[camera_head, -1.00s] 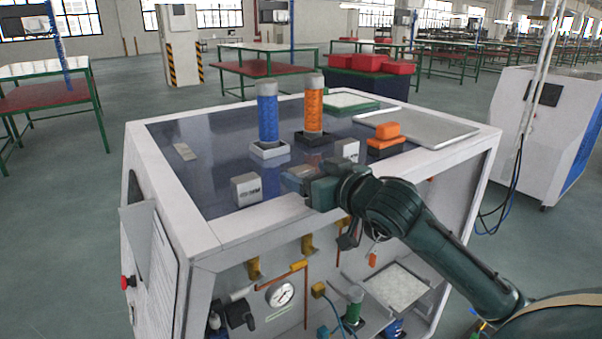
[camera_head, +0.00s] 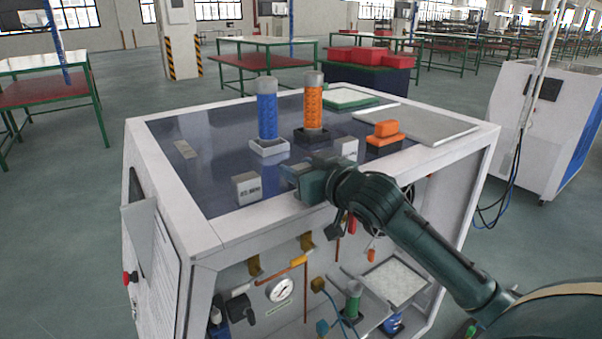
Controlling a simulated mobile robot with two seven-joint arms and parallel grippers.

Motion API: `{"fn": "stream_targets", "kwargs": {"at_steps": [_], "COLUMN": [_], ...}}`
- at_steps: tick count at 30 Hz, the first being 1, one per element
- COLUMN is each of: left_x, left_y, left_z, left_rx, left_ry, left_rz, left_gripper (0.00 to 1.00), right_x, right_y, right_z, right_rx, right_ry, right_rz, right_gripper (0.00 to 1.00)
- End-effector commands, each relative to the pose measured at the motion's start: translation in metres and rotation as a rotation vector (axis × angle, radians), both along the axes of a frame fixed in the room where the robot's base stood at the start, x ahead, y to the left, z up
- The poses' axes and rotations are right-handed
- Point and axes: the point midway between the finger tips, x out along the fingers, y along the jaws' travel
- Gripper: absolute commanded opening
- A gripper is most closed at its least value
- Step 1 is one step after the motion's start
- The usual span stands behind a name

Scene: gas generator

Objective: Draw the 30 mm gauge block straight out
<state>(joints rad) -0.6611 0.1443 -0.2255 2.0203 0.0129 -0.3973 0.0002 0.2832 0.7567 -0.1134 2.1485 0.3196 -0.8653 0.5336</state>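A grey block with dark lettering (camera_head: 247,188) stands near the front edge of the dark top of the white cabinet. A second lettered grey block (camera_head: 347,149) stands further back, right of the orange cylinder. The lettering is too small to read, so I cannot tell which is the 30 mm gauge block. My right gripper (camera_head: 296,172) reaches over the front edge, between these two blocks and apart from the left one. A greyish shape shows at its fingertips; I cannot tell whether it is a finger or a held block. My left gripper is not in view.
A blue cylinder (camera_head: 267,115) and an orange cylinder (camera_head: 313,105) stand in square holders behind my gripper. An orange block on a black base (camera_head: 386,138), a grey plate (camera_head: 420,124) and a green-edged tray (camera_head: 350,98) are at the right and back. The left top is mostly clear.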

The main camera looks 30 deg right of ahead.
Motion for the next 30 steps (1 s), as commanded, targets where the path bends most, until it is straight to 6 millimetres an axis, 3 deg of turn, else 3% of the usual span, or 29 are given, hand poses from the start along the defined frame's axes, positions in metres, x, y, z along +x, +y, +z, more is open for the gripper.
{"fn": "stream_targets", "kwargs": {"at_steps": [10,14,30], "left_x": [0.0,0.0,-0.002], "left_y": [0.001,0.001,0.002], "left_z": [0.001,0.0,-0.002], "left_rx": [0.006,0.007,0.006], "left_ry": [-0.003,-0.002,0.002], "left_rz": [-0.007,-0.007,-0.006], "left_gripper": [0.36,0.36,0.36], "right_x": [0.0,-0.003,-0.049], "right_y": [0.0,0.0,-0.004], "right_z": [0.0,0.0,0.0], "right_rx": [0.0,0.0,0.0], "right_ry": [0.0,0.0,0.001], "right_rz": [0.0,0.0,0.0], "right_gripper": [0.14,0.13,0.13]}}
